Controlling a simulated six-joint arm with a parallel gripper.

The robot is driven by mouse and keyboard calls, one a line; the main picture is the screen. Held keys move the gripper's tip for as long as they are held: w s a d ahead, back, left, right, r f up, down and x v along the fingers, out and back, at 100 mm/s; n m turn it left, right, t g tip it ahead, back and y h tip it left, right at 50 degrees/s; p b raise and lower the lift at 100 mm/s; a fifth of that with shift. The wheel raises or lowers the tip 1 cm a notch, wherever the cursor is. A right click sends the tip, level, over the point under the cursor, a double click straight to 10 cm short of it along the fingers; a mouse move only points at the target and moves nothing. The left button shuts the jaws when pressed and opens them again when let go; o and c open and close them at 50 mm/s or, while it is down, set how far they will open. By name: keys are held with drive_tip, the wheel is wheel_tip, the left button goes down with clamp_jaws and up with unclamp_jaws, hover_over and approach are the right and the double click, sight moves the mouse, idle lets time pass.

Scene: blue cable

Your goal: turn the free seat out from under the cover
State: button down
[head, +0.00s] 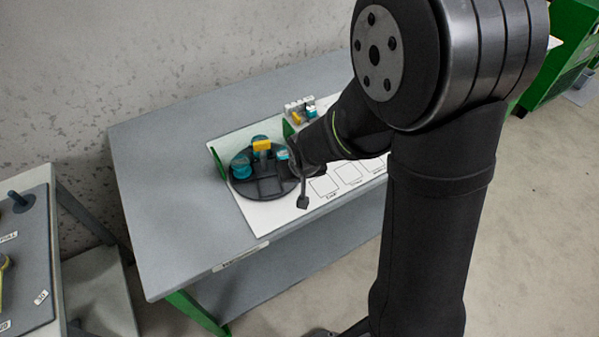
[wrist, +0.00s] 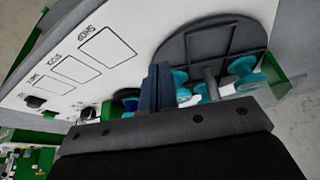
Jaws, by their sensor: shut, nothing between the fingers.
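A round black turntable (head: 262,190) sits on a white board and carries teal spools (head: 241,168) near its rim. A yellow block (head: 262,145) stands above its far part. The turntable (wrist: 190,45) also shows in the wrist view, with a rectangular outline on its face and teal spools (wrist: 242,67) along the near side. I cannot tell a cover from the turntable's other dark parts, and no free seat shows clearly. My gripper (head: 294,160) is at the turntable's right side, partly hidden by my arm. Its fingers (wrist: 158,88) are shut and empty, close to the spools in the wrist view.
A black lever with a square end (head: 303,201) juts out at the turntable's right. Green walls (head: 217,161) stand on the board, and small parts (head: 301,108) sit behind. Printed boxes (head: 323,186) lie to the right. The grey table (head: 165,190) is clear on the left.

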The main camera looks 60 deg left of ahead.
drive_tip(key=x, duration=0.5)
drive_tip(key=shift+w+a, duration=0.2)
drive_tip(key=shift+a, duration=0.4)
drive_tip(key=shift+w+a, duration=0.2)
drive_tip(key=shift+a, duration=0.4)
drive_tip(key=shift+w+a, duration=0.15)
drive_tip(key=shift+a, duration=0.6)
